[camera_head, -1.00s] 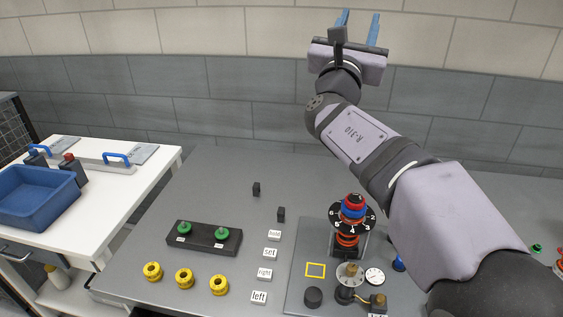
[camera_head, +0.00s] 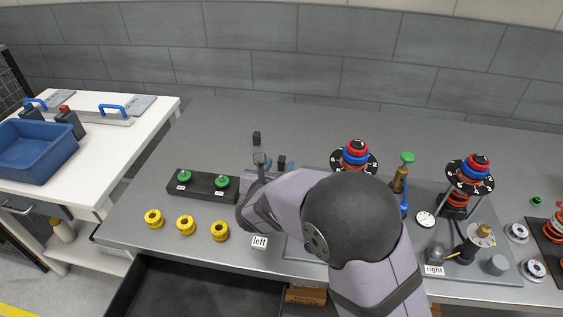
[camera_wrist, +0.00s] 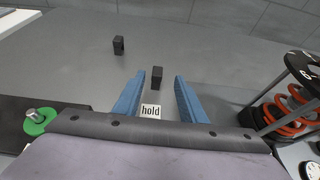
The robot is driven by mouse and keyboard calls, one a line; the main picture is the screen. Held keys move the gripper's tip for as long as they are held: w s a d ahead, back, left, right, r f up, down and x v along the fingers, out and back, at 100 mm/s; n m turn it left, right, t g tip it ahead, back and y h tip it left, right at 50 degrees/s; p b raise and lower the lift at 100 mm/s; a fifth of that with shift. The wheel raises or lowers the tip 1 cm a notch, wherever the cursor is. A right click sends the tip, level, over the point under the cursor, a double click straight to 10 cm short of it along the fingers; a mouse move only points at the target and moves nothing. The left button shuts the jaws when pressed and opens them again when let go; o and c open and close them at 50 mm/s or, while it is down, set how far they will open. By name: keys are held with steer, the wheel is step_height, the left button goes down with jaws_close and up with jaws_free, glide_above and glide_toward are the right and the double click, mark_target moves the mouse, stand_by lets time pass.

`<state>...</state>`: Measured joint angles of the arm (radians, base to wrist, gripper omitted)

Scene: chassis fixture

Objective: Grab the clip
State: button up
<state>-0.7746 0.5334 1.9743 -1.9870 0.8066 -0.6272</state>
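Two small black upright blocks stand on the grey table; I cannot tell for certain which is the clip. The farther block (camera_head: 257,138) also shows at the upper left of the wrist view (camera_wrist: 118,45). The nearer block (camera_head: 282,161) shows in the wrist view (camera_wrist: 157,77) in line with the gap between my fingertips. My gripper (camera_wrist: 160,80) is open, with its two blue fingers apart and nothing held. The nearer block appears just beyond the fingertips, apart from both. In the head view my arm partly hides my gripper (camera_head: 272,164).
A "hold" label (camera_wrist: 151,111) lies between my fingers in the wrist view. A black holder (camera_head: 203,185) with green knobs stands to the left. A spring assembly (camera_wrist: 290,108) stands close on the right. The table behind the blocks is clear.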

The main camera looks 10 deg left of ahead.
mark_target(282, 157)
steer(key=shift+r+p+x, duration=0.2)
steer(key=shift+p+x, duration=1.15)
steer(key=shift+x, duration=2.25)
steer(key=shift+w+a, duration=0.1)
steer(key=shift+a, duration=0.1)
jaws_close()
